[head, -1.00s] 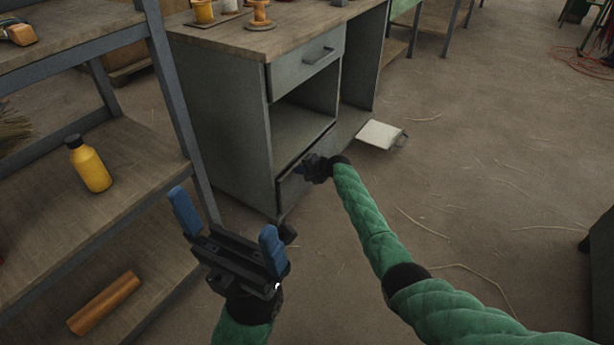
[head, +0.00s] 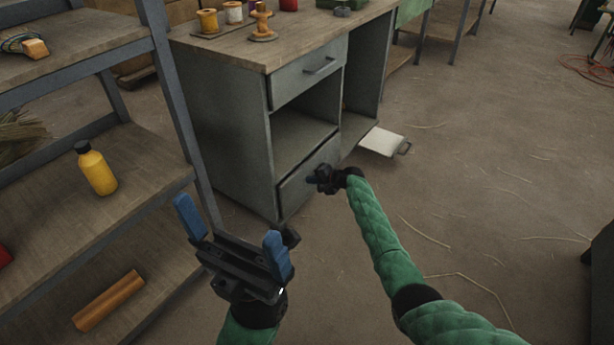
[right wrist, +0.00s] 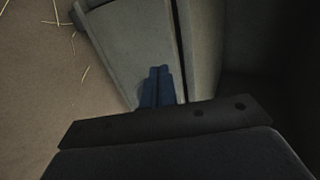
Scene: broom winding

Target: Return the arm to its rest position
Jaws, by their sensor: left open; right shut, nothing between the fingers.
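My right gripper (head: 318,180) is at the end of the green-sleeved arm, in front of the lower drawer (head: 305,185) of the grey workbench (head: 228,135). In the right wrist view its blue fingers (right wrist: 158,88) are together with nothing between them, and a grey panel lies close beyond them. Whether they touch it I cannot tell. My left gripper (head: 233,240) is open and empty, blue fingers pointing up, between the shelf and the workbench.
A pale panel (head: 384,142) sticks out low by the workbench. The floor at right is mostly clear.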

